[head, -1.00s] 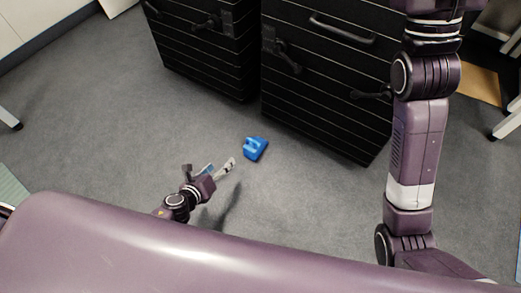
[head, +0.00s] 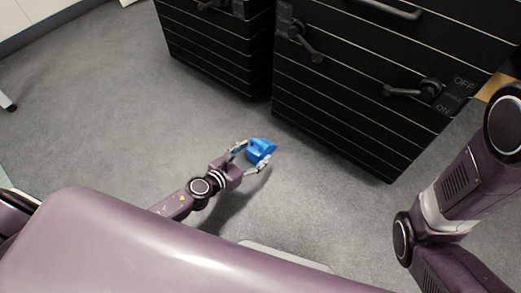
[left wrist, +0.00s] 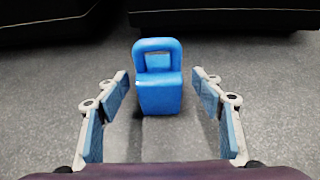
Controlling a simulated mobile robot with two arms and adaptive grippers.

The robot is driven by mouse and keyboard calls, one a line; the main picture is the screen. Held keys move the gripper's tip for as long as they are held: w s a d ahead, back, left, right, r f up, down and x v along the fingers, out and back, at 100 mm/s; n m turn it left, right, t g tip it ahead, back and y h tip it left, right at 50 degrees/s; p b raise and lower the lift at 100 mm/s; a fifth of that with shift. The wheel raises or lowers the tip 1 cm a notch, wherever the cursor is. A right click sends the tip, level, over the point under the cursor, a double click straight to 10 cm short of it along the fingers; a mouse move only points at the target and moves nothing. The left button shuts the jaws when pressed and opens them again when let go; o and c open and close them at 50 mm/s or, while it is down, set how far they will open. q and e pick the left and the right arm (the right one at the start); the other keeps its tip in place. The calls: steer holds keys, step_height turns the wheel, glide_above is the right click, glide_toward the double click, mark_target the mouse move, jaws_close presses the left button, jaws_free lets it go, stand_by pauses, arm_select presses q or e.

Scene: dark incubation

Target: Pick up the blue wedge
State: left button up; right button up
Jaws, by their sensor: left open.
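The blue wedge (head: 261,150) lies on the grey carpet in front of the black cabinets. It has a loop handle, which shows clearly in the left wrist view (left wrist: 158,92). My left gripper (head: 254,158) is open, with its fingers on either side of the wedge in the head view. In the left wrist view the open fingers (left wrist: 160,110) stand left and right of the wedge, with a gap on each side. My right gripper is out of view; only part of my right arm shows at the right.
Two black cabinets (head: 345,90) with handles and latches stand just beyond the wedge, with a narrow gap between them. The carpet (head: 110,110) to the left is clear. A white leg (head: 6,102) stands at the far left edge.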

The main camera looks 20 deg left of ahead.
mark_target(267, 141)
arm_select(q)
steer(key=b+x, duration=0.1)
steer(key=x, duration=0.3)
steer(key=shift+w, duration=0.3)
steer(key=shift+r, duration=0.1)
steer(key=c, duration=1.5)
